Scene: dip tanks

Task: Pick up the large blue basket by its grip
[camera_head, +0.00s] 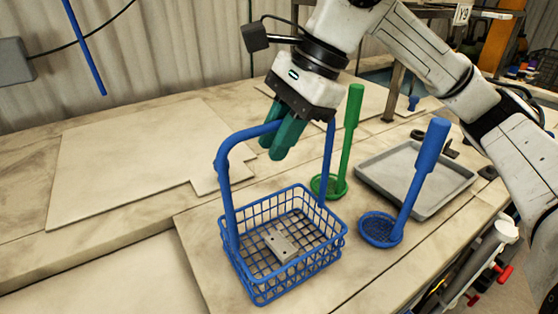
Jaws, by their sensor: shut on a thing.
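The large blue basket (236,258) is a wire-mesh basket with a tall arched handle, at the centre of the head view. A flat grey metal plate (281,244) with small holes lies inside on its mesh floor. My gripper (281,148), with green fingers, is above the basket and shut on the grip (252,133), the top bar of the handle. The fingers hide part of the bar. The basket looks upright; I cannot tell whether its bottom touches the bench or is just above it.
A green long-handled strainer (347,140) and a blue long-handled strainer (381,229) stand close to the basket's right. A grey shallow tray (447,197) lies behind them. A flat pale board (120,165) covers the bench at left, which is clear of objects.

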